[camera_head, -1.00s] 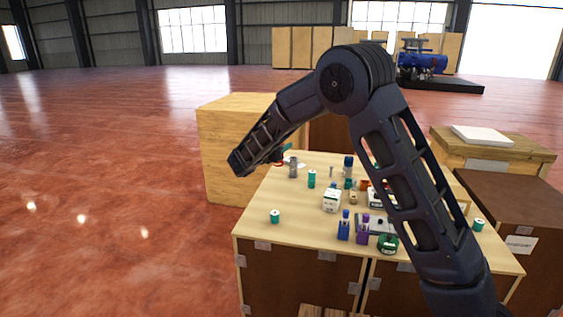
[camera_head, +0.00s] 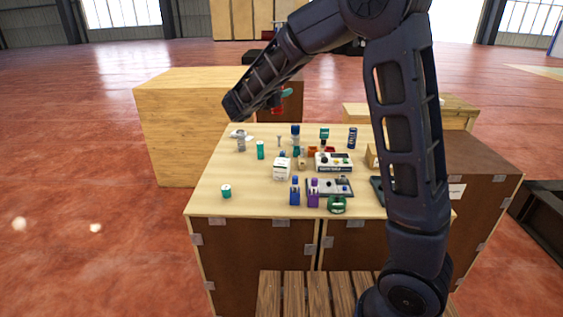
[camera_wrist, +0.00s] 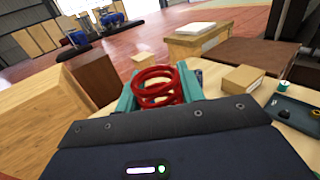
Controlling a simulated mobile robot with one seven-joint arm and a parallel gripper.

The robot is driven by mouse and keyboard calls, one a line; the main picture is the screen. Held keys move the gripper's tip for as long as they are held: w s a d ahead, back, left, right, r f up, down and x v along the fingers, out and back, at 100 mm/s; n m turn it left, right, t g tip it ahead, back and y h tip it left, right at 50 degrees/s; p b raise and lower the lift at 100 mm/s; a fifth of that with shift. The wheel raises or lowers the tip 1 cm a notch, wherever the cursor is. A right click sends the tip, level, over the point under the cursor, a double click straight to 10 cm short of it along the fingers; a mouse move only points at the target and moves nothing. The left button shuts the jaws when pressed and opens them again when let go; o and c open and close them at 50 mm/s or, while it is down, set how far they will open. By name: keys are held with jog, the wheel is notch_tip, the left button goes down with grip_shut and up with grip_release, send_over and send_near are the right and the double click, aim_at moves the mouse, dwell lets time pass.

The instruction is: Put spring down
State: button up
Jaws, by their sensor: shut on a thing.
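The red coil spring (camera_wrist: 157,86) is held between the teal fingers of my gripper (camera_wrist: 160,92) in the wrist view. In the head view my gripper (camera_head: 281,98) is above the far part of the wooden table (camera_head: 207,195). The spring (camera_head: 277,108) shows there only as a small red patch beside the teal fingers. The gripper is shut on the spring, and both appear raised above the table top. Part of the gripper is hidden behind my arm.
Several parts crowd the table's middle: a white box (camera_head: 282,169), a teal cylinder (camera_head: 260,150), a blue bottle (camera_head: 295,193) and a green ring (camera_head: 337,205). The front left is mostly bare around a small teal cylinder (camera_head: 226,191). A large wooden crate (camera_head: 185,125) stands behind left.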

jog(key=d, duration=0.1)
send_over(285, 159)
notch_tip(285, 159, down, 20)
jog(key=shift+w+r, duration=0.1)
jog(key=shift+r, duration=0.15)
dwell(0.4)
jog(key=shift+f, duration=0.1)
jog(key=o, duration=1)
jog(key=v, duration=1.2)
